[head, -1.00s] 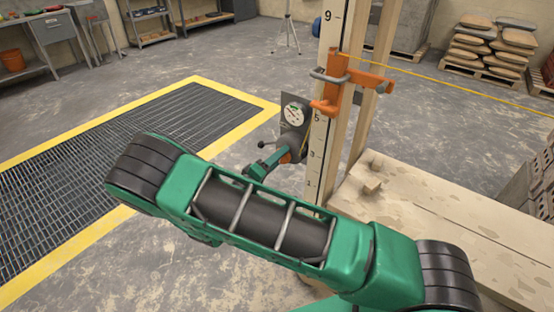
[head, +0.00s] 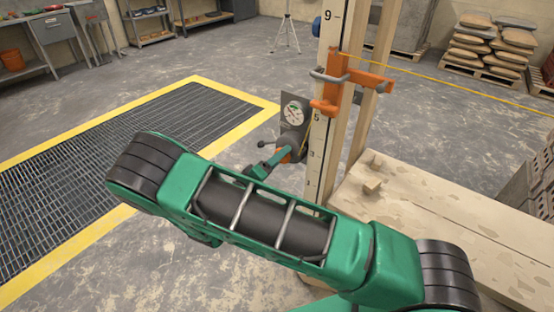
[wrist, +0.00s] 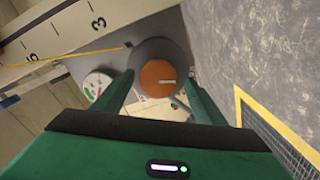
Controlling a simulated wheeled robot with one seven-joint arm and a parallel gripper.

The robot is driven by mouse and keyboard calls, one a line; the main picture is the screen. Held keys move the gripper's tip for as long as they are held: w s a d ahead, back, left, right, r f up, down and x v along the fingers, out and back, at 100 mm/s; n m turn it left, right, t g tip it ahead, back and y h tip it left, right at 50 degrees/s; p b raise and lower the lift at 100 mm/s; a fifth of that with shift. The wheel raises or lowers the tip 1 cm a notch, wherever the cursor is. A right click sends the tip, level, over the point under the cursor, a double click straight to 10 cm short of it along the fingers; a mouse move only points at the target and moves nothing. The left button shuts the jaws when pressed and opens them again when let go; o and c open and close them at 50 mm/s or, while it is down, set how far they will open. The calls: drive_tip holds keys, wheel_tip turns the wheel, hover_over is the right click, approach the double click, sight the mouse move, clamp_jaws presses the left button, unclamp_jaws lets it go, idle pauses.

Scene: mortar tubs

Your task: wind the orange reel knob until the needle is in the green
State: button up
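The orange reel knob (wrist: 157,78) faces me in the wrist view, set in a dark grey round housing. In the head view it is a small orange patch (head: 285,156) behind my gripper. My gripper (wrist: 160,80) has one finger on each side of the knob, with gaps showing between fingers and orange face. It looks open; contact is not visible. The white round gauge (head: 294,113) sits on a grey plate above the knob. In the wrist view the gauge (wrist: 97,83) is partly covered by the left finger. The needle is too small to read surely against the green.
A numbered upright post (head: 322,110) stands beside the reel, with an orange clamp (head: 329,98) and a taut yellow line (head: 455,84). A pale wooden bench (head: 450,215) is at right. A yellow-edged floor grate (head: 120,160) lies left.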

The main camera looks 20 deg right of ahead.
drive_tip(key=shift+r, duration=0.1)
drive_tip(key=v, duration=1)
drive_tip(key=shift+s+a, duration=0.2)
drive_tip(key=shift+a, duration=0.15)
drive_tip(key=shift+d, duration=0.1)
idle(0.4)
